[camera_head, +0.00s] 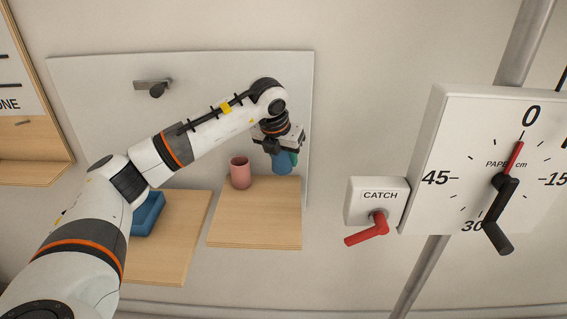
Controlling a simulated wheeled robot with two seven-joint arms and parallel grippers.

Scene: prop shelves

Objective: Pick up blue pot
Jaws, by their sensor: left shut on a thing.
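The blue pot (283,163) is in the head view, under my left gripper (276,146). The gripper points down over the right wooden shelf and is shut on the pot, covering its upper part. I cannot tell for certain whether the pot's base is clear of the shelf, but it appears above the board. My right gripper is not in view.
A pink cup (240,172) stands close left of the pot on the right shelf (255,231). A catch box with red lever (368,235) and a dial (478,165) are to the right.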

